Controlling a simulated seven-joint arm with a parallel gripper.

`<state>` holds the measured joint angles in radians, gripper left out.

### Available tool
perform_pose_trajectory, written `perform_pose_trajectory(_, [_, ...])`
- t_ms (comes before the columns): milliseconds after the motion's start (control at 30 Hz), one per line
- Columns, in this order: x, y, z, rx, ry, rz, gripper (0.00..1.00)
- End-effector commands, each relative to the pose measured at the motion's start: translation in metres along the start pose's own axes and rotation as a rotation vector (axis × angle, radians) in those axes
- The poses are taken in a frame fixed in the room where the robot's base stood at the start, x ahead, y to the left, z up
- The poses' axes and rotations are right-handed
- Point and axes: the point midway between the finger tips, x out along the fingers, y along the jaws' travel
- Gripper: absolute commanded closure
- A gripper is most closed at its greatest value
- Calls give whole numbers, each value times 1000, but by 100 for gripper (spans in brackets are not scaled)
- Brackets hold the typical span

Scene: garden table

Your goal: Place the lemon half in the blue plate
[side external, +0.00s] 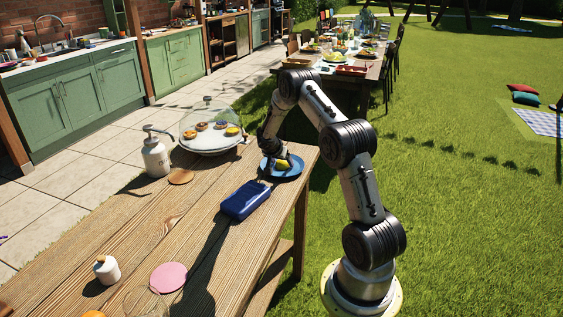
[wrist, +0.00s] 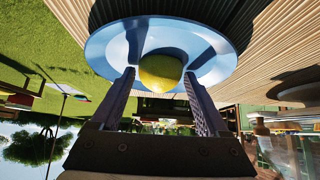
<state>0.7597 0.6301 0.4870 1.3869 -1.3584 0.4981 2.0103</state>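The yellow lemon half (side external: 283,165) is at the blue plate (side external: 291,175) near the far right corner of the wooden table. In the wrist view the lemon half (wrist: 160,72) shows against the middle of the plate (wrist: 104,50). My gripper (side external: 276,162) is low over the plate at the lemon half. In the wrist view the two fingers (wrist: 158,84) stand apart on either side of the lemon half, with a gap visible beside each fingertip. I cannot tell whether the lemon half rests fully on the plate.
A dark blue box (side external: 246,200) lies in front of the plate. A glass-domed stand with pastries (side external: 211,147), a white pump bottle (side external: 156,158) and a round wooden coaster (side external: 181,177) are to the left. A pink disc (side external: 169,277) and a white jar (side external: 107,271) are nearer the front.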

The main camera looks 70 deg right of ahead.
Motion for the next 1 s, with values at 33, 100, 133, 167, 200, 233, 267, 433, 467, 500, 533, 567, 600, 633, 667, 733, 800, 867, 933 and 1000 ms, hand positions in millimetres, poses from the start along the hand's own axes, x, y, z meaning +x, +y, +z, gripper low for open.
perform_pose_trajectory(33, [0, 0, 0, 0, 0, 0, 11])
perform_pose_trajectory(100, [0, 0, 0, 0, 0, 0, 2])
perform_pose_trajectory(133, [0, 0, 0, -1, 0, 0, 2])
perform_pose_trajectory(167, [0, 0, 0, -1, -1, 0, 2])
perform_pose_trajectory(200, [0, 0, 0, -1, 0, 0, 2])
perform_pose_trajectory(233, [0, 0, 0, -1, -1, 0, 2])
perform_pose_trajectory(267, [0, 0, 0, -1, 0, 0, 2])
perform_pose_trajectory(433, [-2, 0, -2, -1, 0, 0, 2])
perform_pose_trajectory(467, [-3, 0, -2, -1, 0, 0, 2])
perform_pose_trajectory(500, [-8, 0, -2, -2, 0, -1, 2])
perform_pose_trajectory(533, [-11, 0, -3, -1, 1, -1, 2])
perform_pose_trajectory(567, [-16, -1, -3, 0, 1, -2, 2])
perform_pose_trajectory(600, [-22, -1, -3, 0, 2, -2, 2])
perform_pose_trajectory(633, [-28, -1, -3, -1, 2, -2, 2])
perform_pose_trajectory(667, [-34, 0, -2, -1, 1, -2, 2])
perform_pose_trajectory(733, [-49, -1, -3, -1, 2, -4, 2])
perform_pose_trajectory(800, [-64, -1, -3, -1, 2, -3, 2])
perform_pose_trajectory(867, [-76, -1, -3, -1, 2, -3, 2])
perform_pose_trajectory(933, [-89, -1, -2, 0, 2, -3, 2])
perform_pose_trajectory(1000, [-100, 0, -2, -1, 1, -2, 2])
